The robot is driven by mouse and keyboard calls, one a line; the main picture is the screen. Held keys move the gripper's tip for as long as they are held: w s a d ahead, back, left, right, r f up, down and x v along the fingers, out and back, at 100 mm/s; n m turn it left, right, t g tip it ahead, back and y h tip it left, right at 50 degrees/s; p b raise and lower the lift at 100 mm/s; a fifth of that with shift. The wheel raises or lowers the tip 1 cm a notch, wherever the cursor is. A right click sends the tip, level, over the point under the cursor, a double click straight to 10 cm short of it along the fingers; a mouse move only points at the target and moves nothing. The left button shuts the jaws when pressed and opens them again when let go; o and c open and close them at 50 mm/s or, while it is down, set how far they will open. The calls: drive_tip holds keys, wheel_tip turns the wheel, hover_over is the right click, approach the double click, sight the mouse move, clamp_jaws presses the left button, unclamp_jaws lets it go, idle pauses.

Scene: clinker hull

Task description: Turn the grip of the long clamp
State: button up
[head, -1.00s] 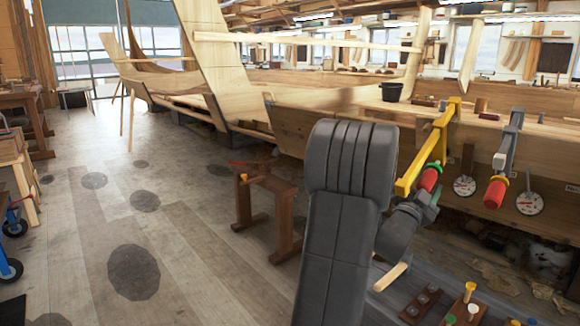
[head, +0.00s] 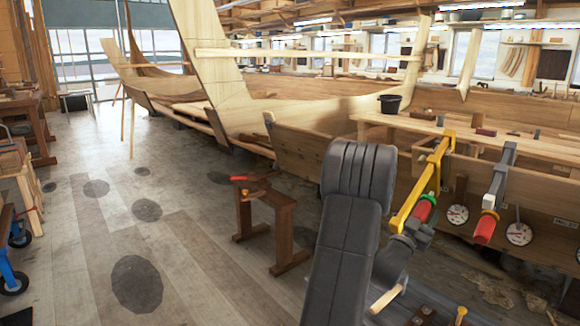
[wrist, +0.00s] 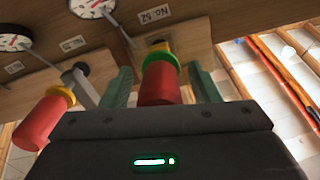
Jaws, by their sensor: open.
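The long clamp (head: 407,205) is a yellow bar clamp on the plank edge, and its bar slants down toward me. Its red grip (head: 424,211) has a green collar. In the wrist view the red grip (wrist: 160,84) stands between the two green-grey fingers of my gripper (wrist: 160,74). The fingers are open, with a gap on each side of the grip. In the head view my gripper (head: 427,213) is at the grip's lower end, and my arm hides part of the surroundings.
A grey clamp (head: 500,180) with a red grip (head: 485,229) and yellow collar hangs just right. It also shows at left in the wrist view (wrist: 46,118). Round dials (head: 457,215) sit on the plank. A black bucket (head: 389,103) stands above. A small wooden trestle (head: 268,222) stands left; floor there is open.

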drive_tip(key=shift+r+n+p, duration=0.2)
drive_tip(key=shift+n+p, duration=0.2)
drive_tip(key=shift+p, duration=0.4)
drive_tip(key=s+a+f+m+b, duration=0.1)
drive_tip(key=s+a+f+b, duration=0.3)
drive_tip(key=s+a, duration=0.4)
drive_tip(key=shift+s+f, duration=0.35)
drive_tip(key=shift+f, duration=0.35)
